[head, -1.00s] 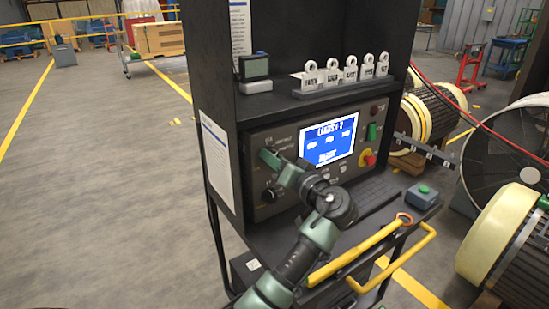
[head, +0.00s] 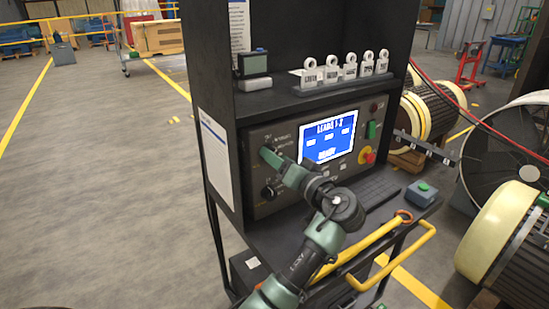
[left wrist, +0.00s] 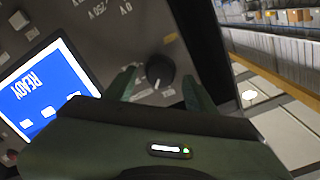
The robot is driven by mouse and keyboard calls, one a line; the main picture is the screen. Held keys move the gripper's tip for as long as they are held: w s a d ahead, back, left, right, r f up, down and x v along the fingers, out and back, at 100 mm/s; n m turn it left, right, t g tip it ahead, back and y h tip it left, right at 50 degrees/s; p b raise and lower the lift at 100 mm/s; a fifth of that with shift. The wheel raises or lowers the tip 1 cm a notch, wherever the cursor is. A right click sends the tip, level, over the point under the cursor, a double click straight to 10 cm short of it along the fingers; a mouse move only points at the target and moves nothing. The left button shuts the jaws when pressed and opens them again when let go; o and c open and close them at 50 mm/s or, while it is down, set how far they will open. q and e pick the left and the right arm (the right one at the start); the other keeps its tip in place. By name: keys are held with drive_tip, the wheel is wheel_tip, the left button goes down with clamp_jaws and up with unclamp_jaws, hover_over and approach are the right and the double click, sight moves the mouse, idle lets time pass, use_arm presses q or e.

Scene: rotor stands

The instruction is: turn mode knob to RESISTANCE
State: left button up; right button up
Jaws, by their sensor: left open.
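A black round knob (left wrist: 160,72) on the grey control panel (left wrist: 90,40) shows in the left wrist view between the two fingers of my left gripper (left wrist: 158,80). The fingers are apart, one on each side of the knob, with visible gaps. Its labels are too blurred and partly covered to read, and I cannot tell its setting. In the head view my left gripper (head: 270,157) is at the panel's upper left and hides this knob. A second black knob (head: 268,192) is lower on the panel. The blue screen (head: 328,136) reads READY at its bottom.
A keyboard (head: 370,193) and a blue-grey box with a green button (head: 422,193) are on the shelf below. A yellow handle (head: 410,255) stands in front. Tags stand on a rack (head: 340,86) above the panel. Large motors are at the right.

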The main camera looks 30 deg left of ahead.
use_arm(q)
drive_tip(key=b+v, duration=0.1)
drive_tip(key=v, duration=0.5)
idle(0.4)
